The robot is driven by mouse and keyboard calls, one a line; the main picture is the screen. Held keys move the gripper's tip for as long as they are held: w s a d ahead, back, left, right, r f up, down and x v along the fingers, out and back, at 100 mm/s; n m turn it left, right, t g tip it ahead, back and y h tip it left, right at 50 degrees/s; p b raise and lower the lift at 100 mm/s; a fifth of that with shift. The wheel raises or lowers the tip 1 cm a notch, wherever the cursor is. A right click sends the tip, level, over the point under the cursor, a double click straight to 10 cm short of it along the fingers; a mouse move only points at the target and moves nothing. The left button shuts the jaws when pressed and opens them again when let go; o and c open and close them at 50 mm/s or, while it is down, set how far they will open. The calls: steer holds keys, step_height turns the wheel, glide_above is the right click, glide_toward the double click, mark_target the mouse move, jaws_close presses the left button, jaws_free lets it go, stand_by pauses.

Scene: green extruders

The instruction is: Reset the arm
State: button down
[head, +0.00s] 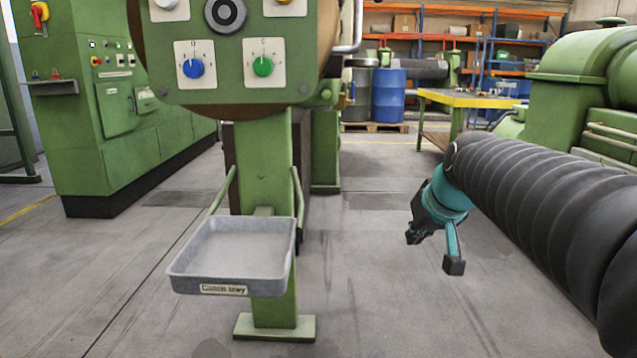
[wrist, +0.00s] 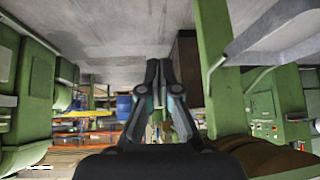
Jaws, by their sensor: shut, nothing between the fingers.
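My arm (head: 545,200), in a black ribbed sleeve, reaches in from the right edge of the head view. At its end my teal and black gripper (head: 434,252) hangs over the grey floor, apart from everything around it. In the wrist view, which is upside down, the fingers of my gripper (wrist: 159,66) are close together with nothing held between them. The gripper is shut and empty.
A grey metal tray (head: 235,250) on a green post (head: 265,170) stands left of my gripper, below a panel with blue and green knobs (head: 230,62). A green machine (head: 590,90) is at right. Floor between is clear.

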steer(key=s+a+f+g+p, duration=0.1)
steer(key=s+f, duration=0.3)
steer(key=s, duration=0.7)
steer(key=s+f+g+h+p, duration=0.1)
steer(key=s+f+p, duration=0.2)
steer(key=s, duration=0.8)
steer(key=shift+s+a+f+m, duration=0.4)
steer(key=shift+f, duration=0.5)
